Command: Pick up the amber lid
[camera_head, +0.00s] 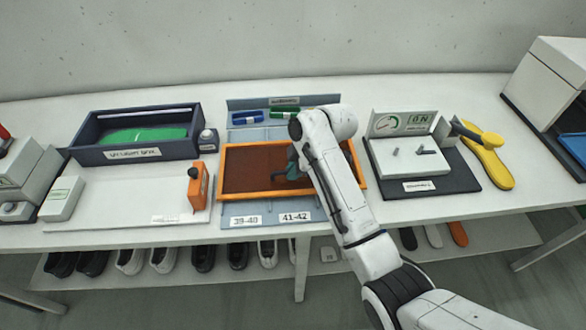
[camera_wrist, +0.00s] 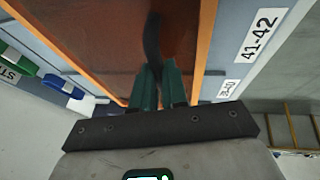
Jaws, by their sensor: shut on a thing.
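The amber lid (camera_head: 245,168) is a see-through brown panel with an orange frame. It lies over the blue-grey holder (camera_head: 262,131), between its back strip and the front labels. I cannot tell whether there is a gap under it. My gripper (camera_head: 294,172) is at the lid's middle, with my arm hiding the lid's right part. In the wrist view my green fingers (camera_wrist: 159,84) are shut on the lid's dark curved handle (camera_wrist: 152,42). The lid (camera_wrist: 182,22) shows around the handle, with its orange edges on both sides.
An open dark box (camera_head: 135,153) with a green inside stands left, with an orange device (camera_head: 197,186) near it. Blue and green markers (camera_head: 283,112) lie behind the lid. A gauge stand (camera_head: 400,124) and yellow insole (camera_head: 489,160) are right. Shoes (camera_head: 205,257) sit below.

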